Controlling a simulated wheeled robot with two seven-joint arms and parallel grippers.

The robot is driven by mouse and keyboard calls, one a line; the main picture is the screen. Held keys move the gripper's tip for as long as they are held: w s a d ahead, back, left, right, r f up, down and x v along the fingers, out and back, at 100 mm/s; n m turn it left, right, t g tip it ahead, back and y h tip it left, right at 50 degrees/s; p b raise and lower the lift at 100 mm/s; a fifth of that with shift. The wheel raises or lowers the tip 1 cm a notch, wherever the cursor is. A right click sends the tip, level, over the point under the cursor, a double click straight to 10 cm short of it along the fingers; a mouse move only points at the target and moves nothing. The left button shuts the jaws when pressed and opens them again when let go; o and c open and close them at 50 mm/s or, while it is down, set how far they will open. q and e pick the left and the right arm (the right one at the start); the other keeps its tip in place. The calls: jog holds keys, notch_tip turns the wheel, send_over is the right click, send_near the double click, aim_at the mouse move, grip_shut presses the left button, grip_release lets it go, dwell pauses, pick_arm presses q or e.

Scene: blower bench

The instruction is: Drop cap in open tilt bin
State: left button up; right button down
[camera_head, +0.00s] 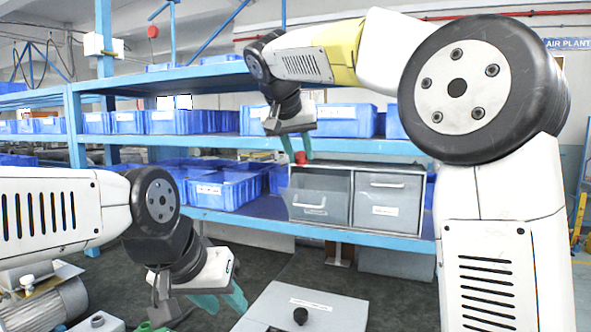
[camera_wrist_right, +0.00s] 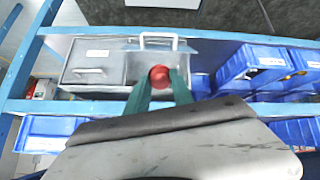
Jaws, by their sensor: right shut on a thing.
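The red cap (camera_head: 301,158) is held between the teal fingertips of my right gripper (camera_head: 296,148). It also shows in the right wrist view (camera_wrist_right: 159,76), between the two fingers. The open tilt bin (camera_head: 319,204) is the left one of a grey pair on the shelf, with its clear front tipped outward. In the right wrist view this bin (camera_wrist_right: 137,67) is behind the cap, with its handle at the top. The cap is above the bin's left part in the head view. My left gripper (camera_head: 222,302) is low at left, fingers apart and empty.
The right tilt bin (camera_head: 391,205) looks closed. Blue bins (camera_head: 224,190) stand left of the pair, and more line the shelf above (camera_head: 345,119). A grey box lid with a black knob (camera_head: 300,315) is in front, and a motor (camera_head: 45,305) is at lower left.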

dwell(0.3)
jog(key=shift+w+d+f, duration=0.5)
jog(key=shift+w+f, duration=0.2)
jog(key=shift+w, duration=0.85)
jog(key=shift+w+d+f, duration=0.55)
jog(key=shift+w+f, duration=0.1)
jog(key=shift+w, duration=0.95)
jog(key=shift+w+d+f, duration=0.5)
jog(key=shift+w+f, duration=0.2)
jog(key=shift+w, duration=0.85)
jog(key=c, duration=1)
grip_release()
jog(key=shift+c, duration=0.2)
jog(key=shift+r, duration=0.1)
jog(key=v, duration=0.7)
jog(key=shift+s+r, duration=0.2)
jog(key=shift+r, duration=0.05)
